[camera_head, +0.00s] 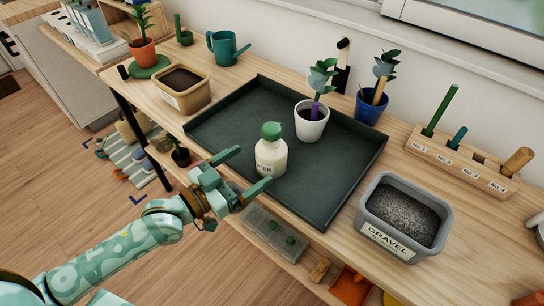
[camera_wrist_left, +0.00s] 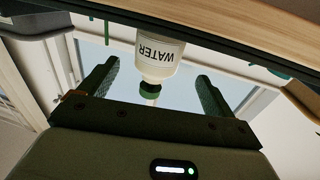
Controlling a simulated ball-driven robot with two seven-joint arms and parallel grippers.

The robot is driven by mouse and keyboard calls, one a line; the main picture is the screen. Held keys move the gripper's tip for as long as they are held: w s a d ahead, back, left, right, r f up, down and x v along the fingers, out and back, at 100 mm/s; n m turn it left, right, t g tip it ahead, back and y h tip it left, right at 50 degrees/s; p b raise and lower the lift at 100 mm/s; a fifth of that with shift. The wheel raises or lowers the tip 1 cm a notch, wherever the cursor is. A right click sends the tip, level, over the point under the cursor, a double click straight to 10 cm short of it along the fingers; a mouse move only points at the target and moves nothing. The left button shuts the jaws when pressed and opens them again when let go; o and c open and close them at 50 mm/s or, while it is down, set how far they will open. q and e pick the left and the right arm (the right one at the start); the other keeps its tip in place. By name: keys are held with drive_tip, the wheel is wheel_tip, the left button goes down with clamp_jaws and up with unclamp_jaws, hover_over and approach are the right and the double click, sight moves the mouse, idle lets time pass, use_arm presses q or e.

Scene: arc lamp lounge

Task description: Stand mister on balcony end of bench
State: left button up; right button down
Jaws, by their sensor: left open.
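The mister is a cream bottle with a green top (camera_head: 271,155), upright on the dark green tray (camera_head: 340,190) near its front edge. Its label reads WATER in the left wrist view, where the bottle (camera_wrist_left: 158,52) appears upside down. My left gripper (camera_head: 256,166) is open and reaches in from the tray's front side. Its fingers point at the bottle, one to either side in the picture, with gaps between in the wrist view. The gripper is empty. The tray lies on the wooden bench (camera_head: 330,233). I cannot tell which end is the balcony end. My right gripper is out of view.
A potted plant in a white pot (camera_head: 311,125) stands in the tray behind the mister. A grey gravel tub (camera_head: 376,222) is to the right, a tan planter (camera_head: 184,97) to the left. A peg rack (camera_head: 460,165) and blue pot (camera_head: 370,110) stand along the back.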

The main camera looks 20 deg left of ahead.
sight(258, 160)
use_arm(q)
drive_tip(key=x, duration=0.4)
drive_tip(key=shift+b, duration=0.35)
drive_tip(key=b+x, duration=0.2)
drive_tip(key=x, duration=0.2)
drive_tip(key=shift+w+d+f, duration=0.1)
drive_tip(key=shift+d+f, duration=0.05)
drive_tip(key=shift+d, duration=0.1)
drive_tip(key=shift+w+d, duration=0.2)
drive_tip(key=shift+w, duration=0.2)
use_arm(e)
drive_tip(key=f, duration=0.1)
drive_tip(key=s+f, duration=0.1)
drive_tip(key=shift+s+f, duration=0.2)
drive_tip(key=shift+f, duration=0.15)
use_arm(q)
drive_tip(key=shift+s, duration=0.1)
drive_tip(key=shift+c, duration=0.3)
drive_tip(key=c, duration=1.4)
drive_tip(key=shift+r, duration=0.35)
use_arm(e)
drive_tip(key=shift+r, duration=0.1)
